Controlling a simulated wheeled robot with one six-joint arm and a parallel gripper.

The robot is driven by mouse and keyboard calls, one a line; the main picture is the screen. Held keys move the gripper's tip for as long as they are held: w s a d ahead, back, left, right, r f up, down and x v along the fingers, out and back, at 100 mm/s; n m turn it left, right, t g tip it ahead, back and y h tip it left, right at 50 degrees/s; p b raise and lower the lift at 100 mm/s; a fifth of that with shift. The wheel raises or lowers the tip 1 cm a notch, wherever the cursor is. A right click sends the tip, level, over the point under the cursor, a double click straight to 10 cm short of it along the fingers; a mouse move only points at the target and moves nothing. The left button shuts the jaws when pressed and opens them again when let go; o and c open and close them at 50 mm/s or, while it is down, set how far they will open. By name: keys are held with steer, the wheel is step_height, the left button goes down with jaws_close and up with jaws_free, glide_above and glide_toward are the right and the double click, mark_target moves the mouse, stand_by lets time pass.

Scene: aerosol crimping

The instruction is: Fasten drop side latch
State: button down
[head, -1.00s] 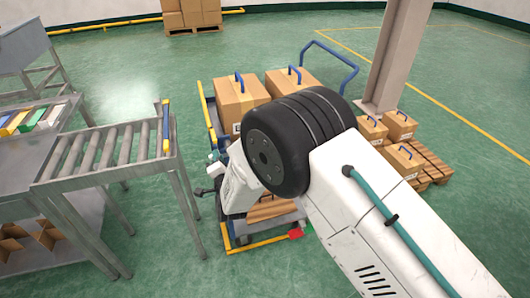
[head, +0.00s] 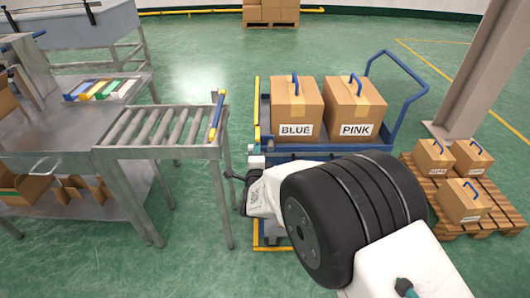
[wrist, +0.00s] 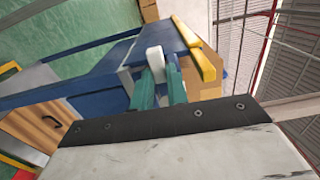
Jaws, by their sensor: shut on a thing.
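My gripper (wrist: 160,87) has teal fingers and is shut on a white latch handle (wrist: 154,57) in the wrist view. The handle stands at the edge of a blue panel of the cart, beside a yellow bar (wrist: 202,52). In the head view the blue cart (head: 330,150) stands in the middle, with a yellow upright (head: 257,105) at its left end. My arm reaches to that end and hides much of the cart's near side. Whether the latch is engaged cannot be told.
Boxes marked BLUE (head: 296,110) and PINK (head: 354,112) ride on the cart. A roller conveyor (head: 160,130) stands left of it. A pallet with small boxes (head: 460,200) and a pillar (head: 485,70) are at right. Green floor is open behind.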

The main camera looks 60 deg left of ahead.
steer(key=shift+w+r, duration=0.15)
steer(key=shift+r, duration=0.05)
steer(key=c, duration=1.4)
jaws_free()
steer(key=shift+f, duration=0.1)
steer(key=v, duration=0.7)
steer(key=shift+s+d, duration=0.25)
steer(key=shift+d, duration=0.05)
